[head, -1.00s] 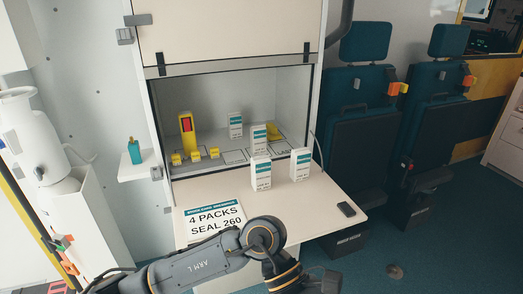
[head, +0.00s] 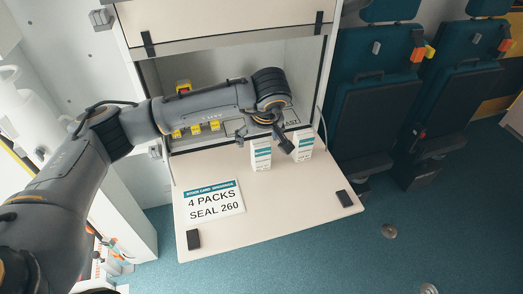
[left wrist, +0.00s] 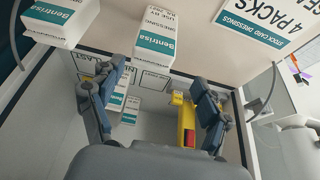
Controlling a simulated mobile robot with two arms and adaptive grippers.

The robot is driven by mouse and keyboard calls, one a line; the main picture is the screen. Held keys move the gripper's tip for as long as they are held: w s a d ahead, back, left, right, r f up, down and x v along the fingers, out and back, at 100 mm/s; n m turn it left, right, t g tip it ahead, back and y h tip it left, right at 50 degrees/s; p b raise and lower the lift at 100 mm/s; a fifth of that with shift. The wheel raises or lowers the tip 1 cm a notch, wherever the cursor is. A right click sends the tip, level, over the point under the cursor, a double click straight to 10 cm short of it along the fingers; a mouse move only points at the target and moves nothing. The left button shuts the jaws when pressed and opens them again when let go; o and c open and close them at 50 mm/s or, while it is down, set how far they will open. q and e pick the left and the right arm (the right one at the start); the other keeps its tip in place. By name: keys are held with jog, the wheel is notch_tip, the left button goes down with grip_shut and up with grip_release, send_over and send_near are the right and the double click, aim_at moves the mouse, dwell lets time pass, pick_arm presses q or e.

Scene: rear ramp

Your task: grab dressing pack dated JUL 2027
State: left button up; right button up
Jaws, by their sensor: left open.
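White and teal dressing packs stand at the cabinet. In the left wrist view these appear as a near pack (left wrist: 152,34) and one at the upper left (left wrist: 52,22). Further packs (left wrist: 130,108) stand deeper in the cabinet, hidden by my arm in the head view.
A sign (head: 213,203) reading "4 PACKS SEAL 260" lies on the shelf (head: 270,215). Dark blocks (head: 193,239) sit near the shelf's front corners. A yellow device (left wrist: 187,125) and yellow clips (head: 196,129) are in the cabinet.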

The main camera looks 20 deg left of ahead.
aim_at(259, 143)
pick_arm(q)
jog(key=x, duration=0.4)
jog(key=shift+w+d, duration=0.1)
jog(key=shift+w, duration=0.2)
jog(key=shift+d+f+p, duration=0.1)
jog(key=shift+f+p, duration=0.2)
jog(key=shift+f, duration=0.2)
jog(key=x, duration=0.4)
jog(key=shift+w+d+f+p, duration=0.1)
jog(key=shift+d+f+p, duration=0.15)
jog(key=shift+p, duration=0.1)
jog(key=shift+r, duration=0.1)
jog(key=c, duration=1.3)
jog(key=shift+r, duration=0.1)
